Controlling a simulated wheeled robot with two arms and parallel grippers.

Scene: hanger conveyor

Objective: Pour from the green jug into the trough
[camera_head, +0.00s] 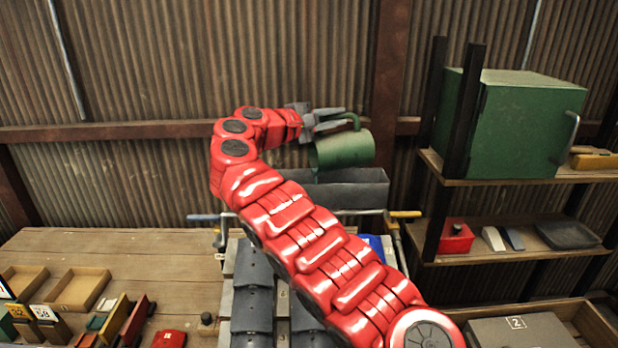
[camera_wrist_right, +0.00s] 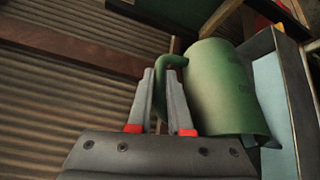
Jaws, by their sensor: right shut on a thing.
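The green jug (camera_head: 343,149) is held above the grey trough (camera_head: 350,192) at the back, tilted far over, nearly on its side. My right gripper (camera_head: 338,118) is shut on the jug's handle, at the upper side of the jug. In the right wrist view, the fingertips of my right gripper (camera_wrist_right: 160,75) close at the handle, and the jug (camera_wrist_right: 222,90) overlaps the trough (camera_wrist_right: 287,75), whose inside looks pale blue. I cannot see into the jug's mouth or tell whether anything flows out. My left gripper is not in view.
A shelf rack at the right holds a green cabinet (camera_head: 525,125), with a red box (camera_head: 456,238) and a dark tray (camera_head: 567,234) below. A wooden table (camera_head: 110,255) at the left carries shallow trays and small boxes. A corrugated wall stands close behind the trough.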

